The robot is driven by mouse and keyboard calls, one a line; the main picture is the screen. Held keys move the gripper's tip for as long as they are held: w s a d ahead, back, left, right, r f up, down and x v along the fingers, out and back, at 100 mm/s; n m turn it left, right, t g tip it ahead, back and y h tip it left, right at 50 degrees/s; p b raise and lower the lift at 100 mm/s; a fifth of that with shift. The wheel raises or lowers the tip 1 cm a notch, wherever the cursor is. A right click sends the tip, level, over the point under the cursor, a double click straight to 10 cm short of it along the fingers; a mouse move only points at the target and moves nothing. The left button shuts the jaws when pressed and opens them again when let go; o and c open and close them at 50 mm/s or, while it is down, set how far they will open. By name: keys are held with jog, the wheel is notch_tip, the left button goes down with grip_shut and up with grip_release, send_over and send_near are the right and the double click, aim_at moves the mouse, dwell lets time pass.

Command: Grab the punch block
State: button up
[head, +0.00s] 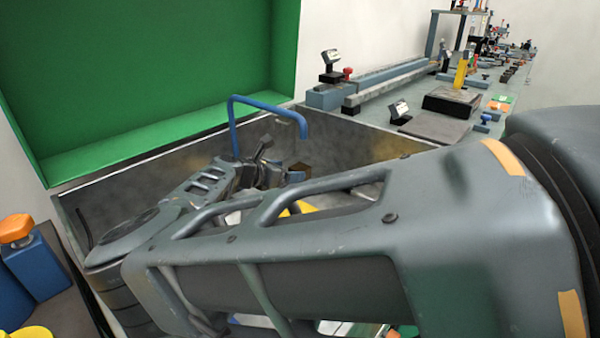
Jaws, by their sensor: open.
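My arm fills the foreground and reaches to the left over a grey metal bin (340,128). My gripper (268,160) is small in the picture, inside the bin's outline near its back wall. Its jaws are open, with nothing seen between them. My arm hides much of the bin's inside, where yellow and white patches show through gaps.
A blue bent-bar handle (268,100) stands up at the bin, close to the gripper. A green panel (150,75) rises behind. A bench with rails (385,78) and several fixtures runs to the back right. Blue and orange parts (30,260) stand at the left.

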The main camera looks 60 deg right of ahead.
aim_at(300, 167)
jog(key=x, duration=0.7)
jog(key=shift+w+d+f, duration=0.1)
jog(key=shift+w+f, duration=0.05)
jog(key=shift+w, duration=0.05)
jog(key=shift+c, duration=0.2)
grip_shut()
dwell(0.4)
